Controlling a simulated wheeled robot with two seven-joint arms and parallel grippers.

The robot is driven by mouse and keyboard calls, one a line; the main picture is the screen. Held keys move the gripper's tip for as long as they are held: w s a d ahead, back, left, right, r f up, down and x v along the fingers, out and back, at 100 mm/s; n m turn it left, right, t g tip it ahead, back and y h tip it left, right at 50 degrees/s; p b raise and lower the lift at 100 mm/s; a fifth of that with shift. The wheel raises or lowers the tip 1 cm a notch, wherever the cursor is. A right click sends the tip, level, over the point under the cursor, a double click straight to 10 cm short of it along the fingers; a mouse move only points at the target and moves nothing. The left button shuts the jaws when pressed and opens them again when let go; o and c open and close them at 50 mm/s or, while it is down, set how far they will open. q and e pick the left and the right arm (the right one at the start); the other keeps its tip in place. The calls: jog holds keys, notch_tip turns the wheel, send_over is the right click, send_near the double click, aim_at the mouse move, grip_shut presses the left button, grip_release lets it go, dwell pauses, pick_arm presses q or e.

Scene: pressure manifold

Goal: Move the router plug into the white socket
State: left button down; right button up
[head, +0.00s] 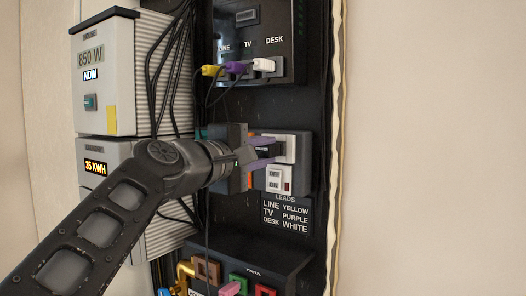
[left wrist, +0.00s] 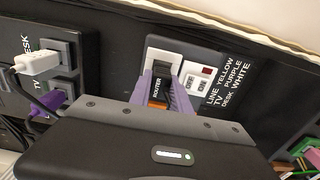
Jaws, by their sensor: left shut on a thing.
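My left gripper (head: 272,151) comes in from the left, with its purple fingers pointing at the white socket (head: 290,146) on the wall panel. The fingers are shut on the black router plug (left wrist: 160,84), which has a "ROUTER" label in the left wrist view. The plug (head: 263,149) is at the face of the white socket. In the left wrist view the white socket plate (left wrist: 154,49) surrounds the plug's far end. I cannot tell how deep the plug sits. The gripper body hides part of the cord. My right gripper is not in view.
Yellow, purple and white plugs (head: 263,65) with hanging cords are above. A box with coloured frames (head: 236,284) is below.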

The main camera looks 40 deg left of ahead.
pick_arm(q)
jog(key=shift+w, duration=0.5)
dwell(0.4)
jog(key=c, duration=1.1)
grip_release()
jog(key=shift+c, duration=0.2)
jog(key=shift+s+f, duration=0.1)
jog(key=shift+s, duration=0.4)
jog(key=s+b, duration=0.2)
jog(key=s, duration=0.4)
jog(key=shift+s+d+b, duration=0.1)
jog(key=shift+s+b, duration=0.05)
jog(key=shift+b, duration=0.15)
jog(key=shift+s, duration=0.3)
